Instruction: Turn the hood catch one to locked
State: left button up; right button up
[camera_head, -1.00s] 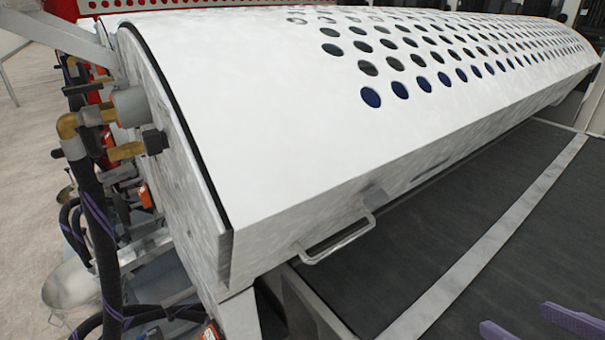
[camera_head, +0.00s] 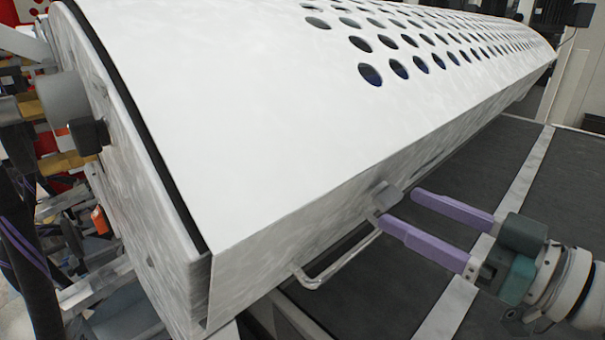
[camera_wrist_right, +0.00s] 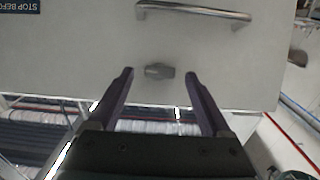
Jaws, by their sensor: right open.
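The hood catch (camera_head: 384,196) is a small grey tab on the lower front edge of the big white hood (camera_head: 250,130), just above the right end of the handle. In the right wrist view the catch (camera_wrist_right: 158,70) lies roughly level, between the two fingertips as seen from there. My right gripper (camera_head: 401,207) is open, its purple fingers pointing at the catch from the right. The fingertips are close to it; I cannot tell whether they touch it. The right gripper (camera_wrist_right: 159,76) also shows open and empty in the wrist view. My left gripper is not in view.
A bent metal handle (camera_head: 338,262) sticks out from the hood front beside the catch; the handle (camera_wrist_right: 192,12) also shows in the wrist view. A dark belt (camera_head: 470,160) with a pale strip lies below. Hoses and fittings (camera_head: 60,130) crowd the hood's left end.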

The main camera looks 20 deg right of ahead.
aim_at(394, 204)
jog(key=shift+x, duration=1.75)
grip_shut()
